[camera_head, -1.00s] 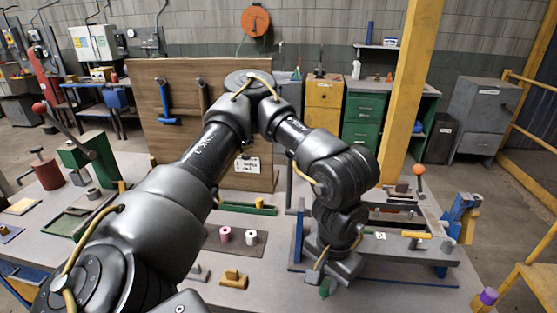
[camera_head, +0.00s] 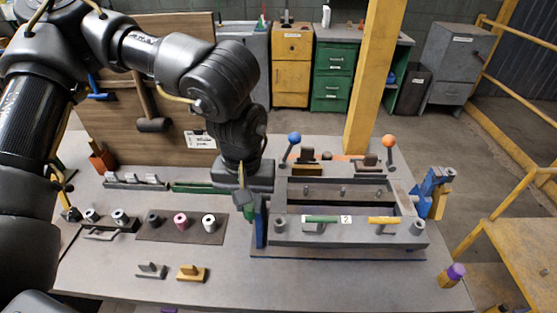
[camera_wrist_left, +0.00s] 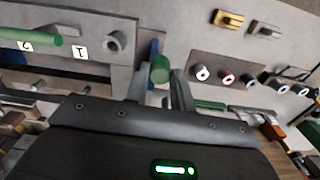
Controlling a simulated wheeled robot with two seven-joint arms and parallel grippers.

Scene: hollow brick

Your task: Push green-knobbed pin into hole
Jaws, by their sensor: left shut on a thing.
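My left gripper (camera_head: 245,200) points down and is shut on a green-knobbed piece (camera_head: 249,211), just left of the fixture. In the left wrist view the green knob (camera_wrist_left: 160,70) sits between the two fingers; any pin shaft is hidden. The grey fixture (camera_head: 345,235) has a round hollow boss (camera_head: 280,225) at its front left and another (camera_head: 417,228) at its front right. The left boss also shows in the left wrist view (camera_wrist_left: 116,42), apart from the held piece. My right gripper is not in view.
A blue upright plate (camera_head: 261,222) stands close by the gripper at the fixture's left end. A green bar (camera_head: 321,219) and yellow bar (camera_head: 383,220) are on the fixture front. A dark mat (camera_head: 170,234) with hollow cylinders lies left. The front table is mostly clear.

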